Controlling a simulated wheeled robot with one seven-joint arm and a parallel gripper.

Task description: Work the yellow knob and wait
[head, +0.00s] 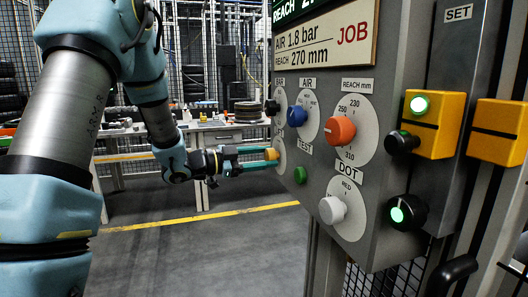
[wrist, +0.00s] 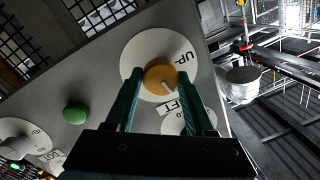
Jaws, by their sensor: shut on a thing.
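The yellow knob (wrist: 160,78) sits on a white round dial on the grey control panel (head: 320,185). In the wrist view it lies between the two teal fingers of my gripper (wrist: 160,92), and its pale pointer mark faces down and right. In the head view my gripper (head: 270,158) reaches the panel's left edge from the left, shut on the yellow knob (head: 271,154). The lettering on its dial is partly hidden by the fingers.
Close by on the panel are a blue knob (head: 297,116), a black knob (head: 272,106), an orange knob (head: 340,130), a green button (head: 300,175) and a white knob (head: 332,209). A workbench (head: 215,132) stands behind. The floor left of the panel is clear.

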